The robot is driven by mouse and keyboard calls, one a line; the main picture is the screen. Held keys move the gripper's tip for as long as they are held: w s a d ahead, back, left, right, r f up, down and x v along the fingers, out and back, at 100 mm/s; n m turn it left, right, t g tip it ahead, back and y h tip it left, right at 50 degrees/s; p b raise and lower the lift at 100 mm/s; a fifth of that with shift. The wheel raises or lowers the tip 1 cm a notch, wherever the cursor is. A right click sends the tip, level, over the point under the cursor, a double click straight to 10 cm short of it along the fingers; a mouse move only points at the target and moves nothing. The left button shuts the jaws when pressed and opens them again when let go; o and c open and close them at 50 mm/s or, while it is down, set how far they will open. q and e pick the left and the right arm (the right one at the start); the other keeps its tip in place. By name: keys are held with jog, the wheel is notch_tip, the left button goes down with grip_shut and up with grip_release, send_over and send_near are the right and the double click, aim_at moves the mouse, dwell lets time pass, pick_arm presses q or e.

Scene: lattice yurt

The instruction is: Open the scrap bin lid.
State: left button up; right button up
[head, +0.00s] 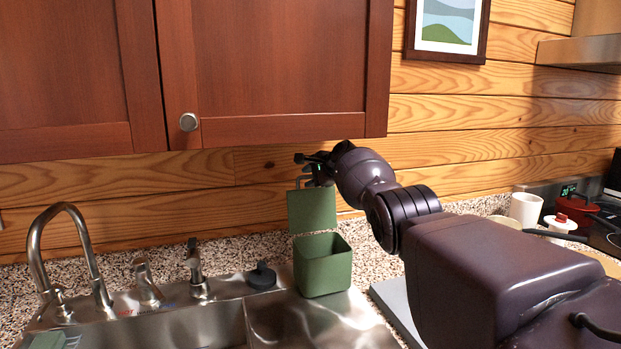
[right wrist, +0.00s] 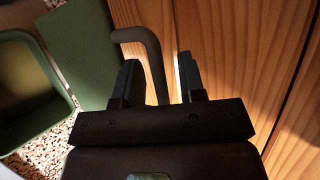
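The green scrap bin (head: 323,270) stands on the counter behind the sink, its top open and its inside visible. Its green lid (head: 312,210) stands raised, roughly upright, at the bin's back edge. The lid's grey bent handle (right wrist: 150,45) is at its top. My right gripper (head: 304,168) is by the handle, above the lid. In the right wrist view its fingers (right wrist: 160,80) are apart, with the handle's bar between them and gaps on both sides. The bin's open mouth (right wrist: 35,85) shows at left there. My left gripper is out of view.
Brown cabinets (head: 270,60) hang above the bin, close over my right gripper. The wood wall (head: 210,185) is just behind the lid. A steel sink with a tall tap (head: 75,215) lies left and in front. A white cup (head: 525,209) stands right, beyond my right arm.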

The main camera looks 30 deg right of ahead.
jog(key=shift+r, duration=0.1)
jog(key=shift+s+d+r+p, duration=0.1)
jog(key=shift+s+r+p, duration=0.2)
jog(key=shift+p, duration=0.4)
jog(key=shift+s+d+r+p, duration=0.1)
jog(key=shift+s+r+p, duration=0.3)
jog(key=shift+p, duration=0.45)
jog(key=shift+s+d+p, duration=0.1)
jog(key=shift+s+p, duration=0.35)
jog(key=shift+p, duration=0.2)
jog(key=s+d+r+b, duration=0.1)
jog(key=s+d, duration=0.2)
jog(key=s, duration=1)
jog(key=shift+s+b, duration=0.25)
jog(key=shift+b, duration=0.1)
